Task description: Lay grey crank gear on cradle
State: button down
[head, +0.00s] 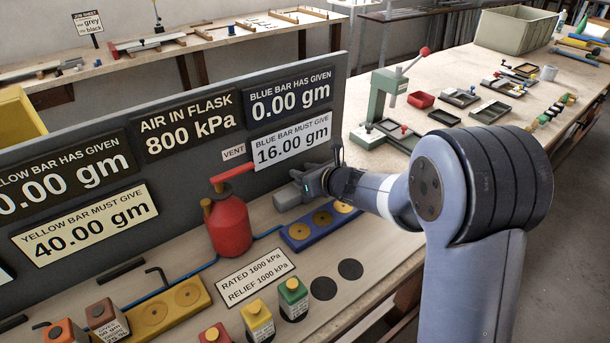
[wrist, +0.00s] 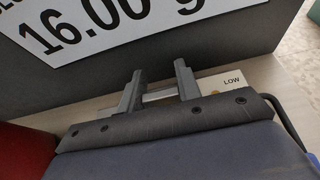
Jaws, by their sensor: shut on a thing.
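My gripper (head: 292,194) is low in front of the grey panel, above the far end of the blue bar (head: 318,226). In the wrist view, the fingers of my gripper (wrist: 159,88) are closed around a narrow pale grey piece (wrist: 160,96). Only a sliver of it shows, so I cannot tell what it is. I cannot make out a grey crank gear for certain. On the back bench a long grey profile (head: 140,45) lies on small supports. I cannot tell which support is the cradle.
A red flask (head: 230,225) stands just left of my gripper. The upright panel (head: 205,153) blocks the way to the back bench (head: 215,42). A green press (head: 388,97) and several trays stand on the right bench. A job sheet sign (head: 88,22) mentions grey and black.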

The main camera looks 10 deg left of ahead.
jog(key=shift+f, duration=0.1)
jog(key=shift+f, duration=0.1)
jog(key=c, duration=1)
grip_release()
jog(key=shift+s+d+r, duration=0.1)
jog(key=shift+d+r, duration=0.05)
jog(key=shift+r, duration=0.15)
jog(key=v, duration=1.1)
jog(key=shift+s+d, duration=0.25)
